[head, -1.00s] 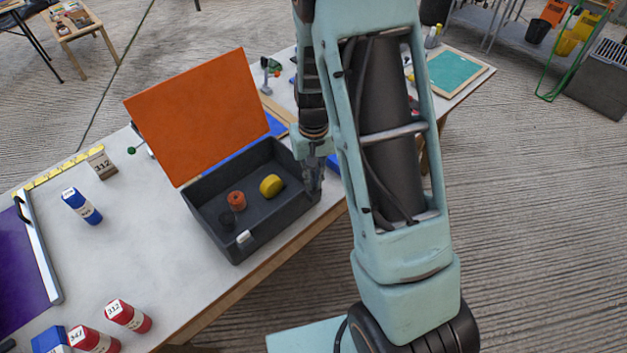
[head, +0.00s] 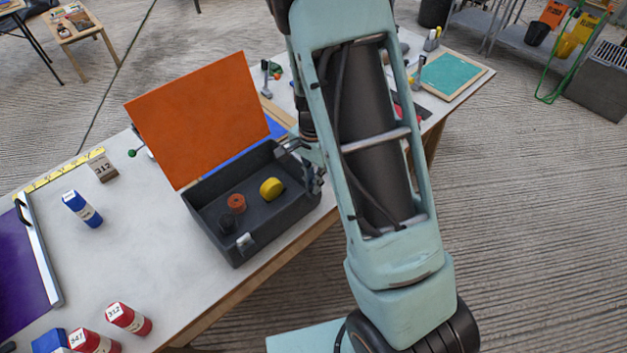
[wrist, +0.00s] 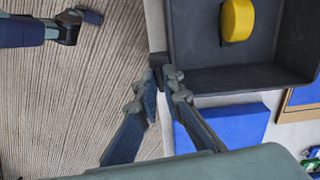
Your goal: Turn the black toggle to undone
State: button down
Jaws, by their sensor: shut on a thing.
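The black toggle (wrist: 157,60) is a small dark piece at the outer wall corner of the dark grey box (wrist: 243,78). My gripper (wrist: 160,78) has its fingertips at it in the wrist view, one on either side, and is shut on it. In the head view my gripper (head: 316,181) is at the right end of the box (head: 210,238), partly behind my arm, and the toggle cannot be made out there. Whether the toggle has turned is hard to tell.
The box's orange lid (head: 195,115) stands open. Inside are a yellow knob (head: 271,189), an orange knob (head: 236,203) and a dark one. A white piece (head: 243,240) sits at the front wall.

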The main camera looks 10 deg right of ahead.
jog(key=shift+r+m, duration=0.1)
jog(key=shift+m, duration=0.7)
jog(key=c, duration=2.1)
grip_release()
notch_tip(320, 180, up, 12)
